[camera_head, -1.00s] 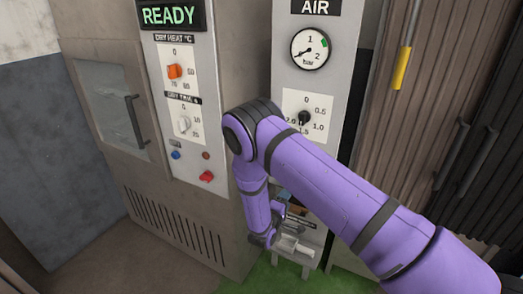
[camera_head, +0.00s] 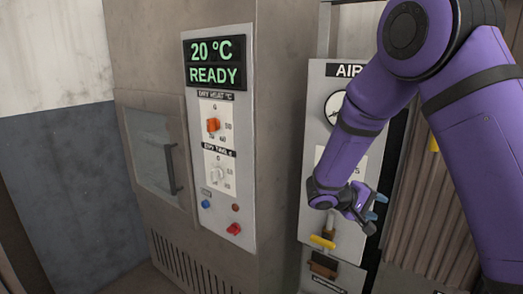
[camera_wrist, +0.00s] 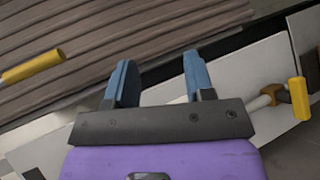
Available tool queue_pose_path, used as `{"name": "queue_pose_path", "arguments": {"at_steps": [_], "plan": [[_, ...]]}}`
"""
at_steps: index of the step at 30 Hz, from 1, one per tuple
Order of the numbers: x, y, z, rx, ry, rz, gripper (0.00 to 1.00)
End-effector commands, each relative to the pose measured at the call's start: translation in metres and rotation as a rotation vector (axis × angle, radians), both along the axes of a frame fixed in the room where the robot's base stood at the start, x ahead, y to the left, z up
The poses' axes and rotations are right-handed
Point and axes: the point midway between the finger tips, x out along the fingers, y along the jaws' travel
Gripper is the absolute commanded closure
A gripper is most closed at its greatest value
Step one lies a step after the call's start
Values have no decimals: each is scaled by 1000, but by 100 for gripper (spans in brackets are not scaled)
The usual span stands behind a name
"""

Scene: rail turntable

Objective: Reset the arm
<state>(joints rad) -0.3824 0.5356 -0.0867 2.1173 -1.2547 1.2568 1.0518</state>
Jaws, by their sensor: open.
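My purple arm comes in from the right in the head view, with its elbow raised at the top. My gripper (camera_head: 377,207) is in front of the lower right part of the AIR panel (camera_head: 317,103). In the wrist view my gripper (camera_wrist: 160,82) shows two blue fingers spread apart with nothing between them. Beyond the fingers are brown ribbed slats and a pale panel edge. My arm hides much of the AIR gauge (camera_head: 334,106) and the dial area below it.
A dryer cabinet with a READY display (camera_head: 214,75), an orange knob (camera_head: 213,124), a white knob (camera_head: 217,174) and a red switch (camera_head: 233,229) stands left. A yellow-handled lever (camera_head: 322,242) is just below my gripper. Brown slatted doors (camera_head: 432,215) stand right.

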Motion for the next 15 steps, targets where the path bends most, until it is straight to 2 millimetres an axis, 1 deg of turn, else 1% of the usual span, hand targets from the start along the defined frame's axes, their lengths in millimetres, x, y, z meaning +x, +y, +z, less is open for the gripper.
{"name": "queue_pose_path", "arguments": {"at_steps": [1, 3, 9, 15], "plan": [[-10, -7, 15, 38, 1, -29, 51], [-24, -13, 31, 91, 11, -65, 51], [-67, -27, 70, 256, 31, -141, 51], [-111, -35, 103, 428, 33, -183, 51]]}}
